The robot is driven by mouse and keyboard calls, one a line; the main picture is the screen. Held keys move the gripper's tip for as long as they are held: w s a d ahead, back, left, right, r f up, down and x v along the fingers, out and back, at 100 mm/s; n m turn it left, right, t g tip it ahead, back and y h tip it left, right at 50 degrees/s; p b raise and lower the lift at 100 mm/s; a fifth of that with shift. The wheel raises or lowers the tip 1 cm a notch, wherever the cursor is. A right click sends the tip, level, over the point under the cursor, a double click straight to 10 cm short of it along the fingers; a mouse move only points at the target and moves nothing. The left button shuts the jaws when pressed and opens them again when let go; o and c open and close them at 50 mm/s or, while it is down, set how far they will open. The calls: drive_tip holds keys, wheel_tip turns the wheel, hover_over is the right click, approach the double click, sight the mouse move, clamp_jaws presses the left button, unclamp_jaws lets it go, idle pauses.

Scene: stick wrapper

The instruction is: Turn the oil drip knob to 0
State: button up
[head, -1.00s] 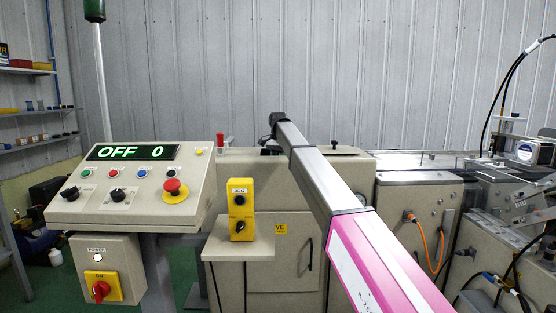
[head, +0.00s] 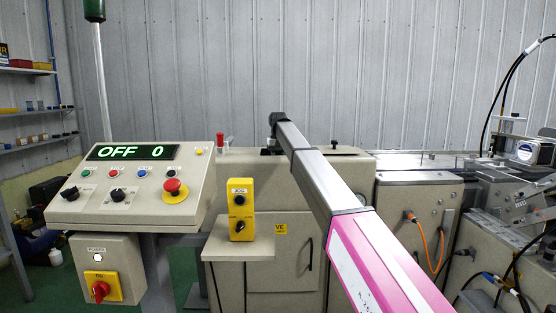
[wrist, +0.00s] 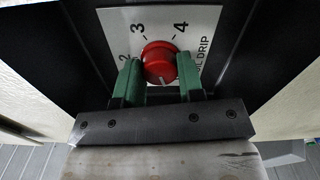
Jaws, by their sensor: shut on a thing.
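The red oil drip knob (wrist: 158,55) shows in the wrist view on a white dial plate (wrist: 117,19). The plate reads 2, 3 and 4, with "OIL DRIP" partly covered at the right. A pale pointer mark on the knob faces the bottom of the picture. Any 0 or 1 on the dial is hidden. My gripper (wrist: 159,76) has its green fingers on both sides of the knob, shut on it. In the head view my pink and grey arm reaches over the machine (head: 350,173); the knob and fingers cannot be made out there.
A control panel (head: 75,208) showing "OFF 0" stands at the left, with a red emergency button (head: 172,186). A yellow jog box (head: 240,209) stands on a small stand (head: 240,248). A red-capped object (head: 220,140) is left of my arm's end. Dark surfaces flank the dial closely.

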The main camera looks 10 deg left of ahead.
drive_tip(key=shift+n, duration=1.2)
drive_tip(key=o, duration=0.9)
